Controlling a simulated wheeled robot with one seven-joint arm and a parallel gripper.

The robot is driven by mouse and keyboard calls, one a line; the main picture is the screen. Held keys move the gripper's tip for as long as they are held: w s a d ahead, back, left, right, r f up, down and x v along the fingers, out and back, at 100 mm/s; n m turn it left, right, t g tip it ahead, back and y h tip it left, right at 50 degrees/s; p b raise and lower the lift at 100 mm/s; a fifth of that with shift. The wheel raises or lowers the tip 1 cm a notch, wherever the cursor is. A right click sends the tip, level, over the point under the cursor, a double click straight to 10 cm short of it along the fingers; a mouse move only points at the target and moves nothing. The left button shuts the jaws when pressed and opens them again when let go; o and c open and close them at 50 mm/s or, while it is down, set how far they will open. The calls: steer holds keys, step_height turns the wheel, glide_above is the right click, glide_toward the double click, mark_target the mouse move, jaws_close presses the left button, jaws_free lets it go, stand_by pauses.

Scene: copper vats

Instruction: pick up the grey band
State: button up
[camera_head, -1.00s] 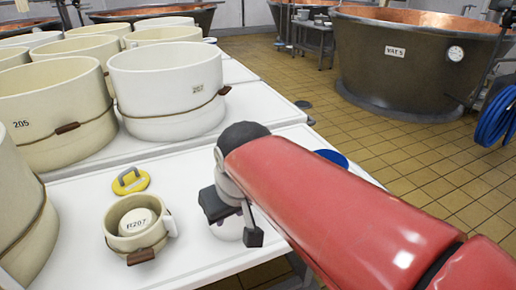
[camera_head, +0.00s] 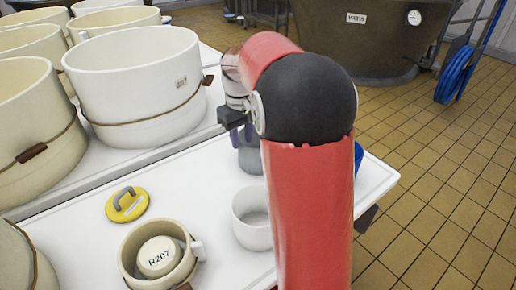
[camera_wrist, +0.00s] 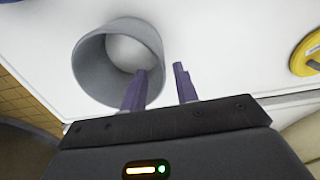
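The grey band (camera_wrist: 88,70) is an open ring standing on the white table, seen from above in the wrist view. In the head view the grey band (camera_head: 262,155) is partly hidden behind my arm. My gripper (camera_wrist: 160,70) is open above the table at the band's edge. Its left finger overlaps the band's opening and wall, and its right finger is outside the ring. I cannot tell whether a finger touches the wall. Nothing is held between the fingers.
A white open cup (camera_head: 252,232) stands nearer on the table (camera_head: 85,222). A cream band around the block marked R207 (camera_head: 157,257) and a yellow disc with a grey handle (camera_head: 127,205) are to its left. Large cream tubs (camera_head: 135,80) stand behind.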

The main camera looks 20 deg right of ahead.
glide_above(243, 170)
step_height(243, 170, down, 5)
steer(key=shift+w+d, duration=0.1)
steer(key=shift+w, duration=0.05)
jaws_close()
